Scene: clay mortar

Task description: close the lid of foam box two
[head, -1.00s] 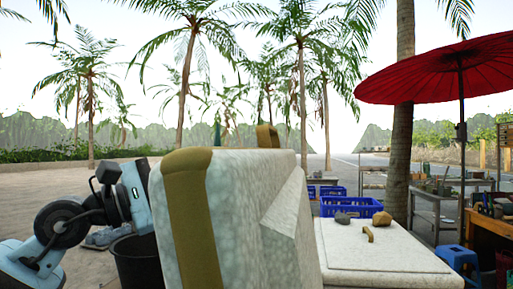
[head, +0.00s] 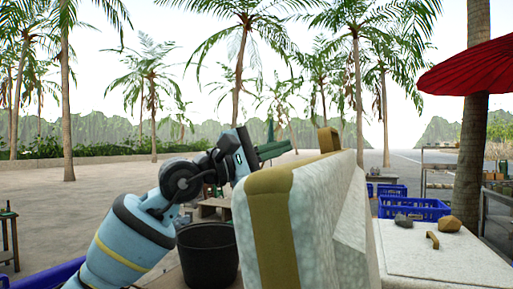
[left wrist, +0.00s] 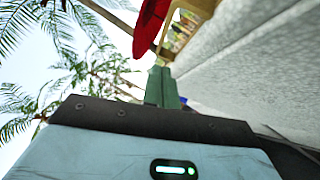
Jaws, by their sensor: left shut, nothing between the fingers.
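A raised foam lid (head: 275,225), mottled white with a wide tan band, stands steeply in the middle of the head view. A tan handle (head: 328,140) sits at its far upper edge. The lid hides the box below it. My left gripper (head: 278,148), with green fingers, is at the lid's far left side, near the height of its upper edge. In the left wrist view the green fingers (left wrist: 160,82) are shut and empty, beside the lid's pale surface (left wrist: 255,65). I cannot tell whether they touch it. My right gripper is not in view.
A closed white foam lid (head: 440,265) lies to the right, bearing a tan handle (head: 432,240), a grey stone (head: 403,221) and a brown stone (head: 450,224). Blue crates (head: 415,208) stand behind it. A black bucket (head: 207,255) stands left of the raised lid.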

